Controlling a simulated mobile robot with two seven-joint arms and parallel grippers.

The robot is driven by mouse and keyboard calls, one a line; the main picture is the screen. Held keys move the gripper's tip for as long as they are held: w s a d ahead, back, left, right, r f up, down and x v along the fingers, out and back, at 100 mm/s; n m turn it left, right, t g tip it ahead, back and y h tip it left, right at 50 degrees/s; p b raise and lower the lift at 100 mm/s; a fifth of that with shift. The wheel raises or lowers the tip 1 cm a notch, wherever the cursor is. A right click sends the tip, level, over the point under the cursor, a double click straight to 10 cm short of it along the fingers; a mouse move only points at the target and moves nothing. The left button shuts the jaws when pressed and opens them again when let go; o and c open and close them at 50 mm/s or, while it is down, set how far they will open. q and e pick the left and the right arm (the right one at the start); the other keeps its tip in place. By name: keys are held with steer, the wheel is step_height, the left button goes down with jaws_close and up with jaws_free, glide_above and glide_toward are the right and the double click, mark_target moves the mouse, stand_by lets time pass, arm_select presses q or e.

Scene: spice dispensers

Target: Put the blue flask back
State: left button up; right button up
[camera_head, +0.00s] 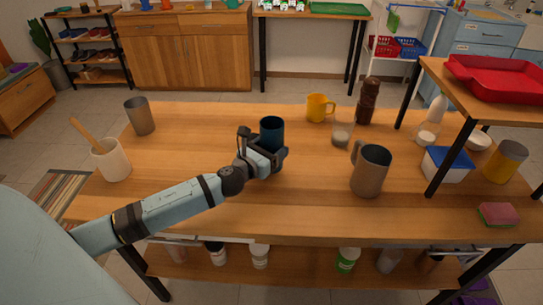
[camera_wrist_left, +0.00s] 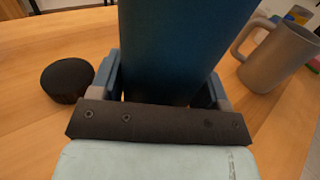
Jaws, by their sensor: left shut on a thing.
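The dark blue flask (camera_head: 271,132) is upright at the middle of the wooden table. My left gripper (camera_head: 268,152) is shut on it, with a finger on either side of its lower part. In the left wrist view the flask (camera_wrist_left: 180,45) stands between the fingers of the left gripper (camera_wrist_left: 165,85) and its top is out of the picture. Its base is hidden behind the gripper, so I cannot tell whether it touches the table. My right gripper is not in view.
A round black object (camera_wrist_left: 67,80) lies left of the flask in the left wrist view. A grey mug (camera_head: 370,171) stands to the right. A yellow mug (camera_head: 318,108), glass (camera_head: 342,134) and brown mill (camera_head: 367,101) stand behind. A metal cup (camera_head: 140,116) and utensil pot (camera_head: 111,162) are left.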

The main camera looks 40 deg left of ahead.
arm_select(q)
steer(key=shift+f, duration=0.95)
steer(key=shift+f, duration=0.1)
steer(key=shift+f+b, duration=0.15)
steer(key=shift+b, duration=0.2)
steer(key=o, duration=1.2)
steer(key=shift+c, duration=0.2)
